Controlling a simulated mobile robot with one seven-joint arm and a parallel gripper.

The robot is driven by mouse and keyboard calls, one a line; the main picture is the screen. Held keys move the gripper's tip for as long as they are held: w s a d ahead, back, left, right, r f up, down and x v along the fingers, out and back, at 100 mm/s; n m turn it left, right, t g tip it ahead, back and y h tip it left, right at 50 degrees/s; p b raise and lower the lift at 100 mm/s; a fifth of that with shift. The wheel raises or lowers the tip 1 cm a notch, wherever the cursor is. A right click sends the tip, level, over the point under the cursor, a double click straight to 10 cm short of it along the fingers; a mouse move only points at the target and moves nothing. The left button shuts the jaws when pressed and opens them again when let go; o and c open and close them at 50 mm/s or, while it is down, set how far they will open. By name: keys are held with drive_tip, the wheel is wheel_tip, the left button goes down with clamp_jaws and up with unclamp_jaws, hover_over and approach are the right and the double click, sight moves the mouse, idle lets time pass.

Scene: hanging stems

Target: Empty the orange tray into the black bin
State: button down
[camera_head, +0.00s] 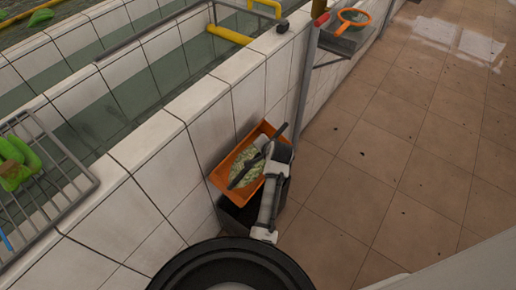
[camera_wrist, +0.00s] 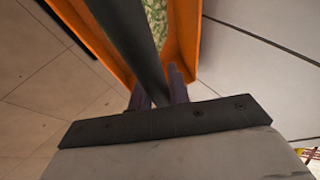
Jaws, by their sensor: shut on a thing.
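The orange tray (camera_head: 217,178) is beside the white tiled wall, above the black bin (camera_head: 236,217). Pale green, leafy-looking bits (camera_head: 246,160) lie in the tray. A dark bar runs lengthwise over the tray, like a handle; how it is fixed is hidden. My gripper (camera_head: 266,149) reaches over the tray and is shut on this bar. In the wrist view the fingers (camera_wrist: 161,88) close at the bar's near end, with orange tray walls (camera_wrist: 183,35) and green contents behind. The tray and my arm hide much of the bin, including its inside.
Tiled troughs (camera_head: 150,75) lie behind the wall. A wire rack (camera_head: 45,185) with green things stands at the left. A thin post (camera_head: 303,75) rises beside the wall, and an orange sieve-like thing (camera_head: 352,15) sits on a shelf farther back. The brown tiled floor (camera_head: 400,170) at the right is clear.

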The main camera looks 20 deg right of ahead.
drive_tip(key=s+d+f+m+t+y+b, duration=0.2)
drive_tip(key=s+d+f+t+b, duration=0.4)
drive_tip(key=b, duration=1.2)
drive_tip(key=shift+s+t+y+b, duration=0.3)
drive_tip(key=shift+s+t+y, duration=0.2)
drive_tip(key=shift+s+y, duration=0.45)
drive_tip(key=shift+d, duration=0.1)
idle(0.6)
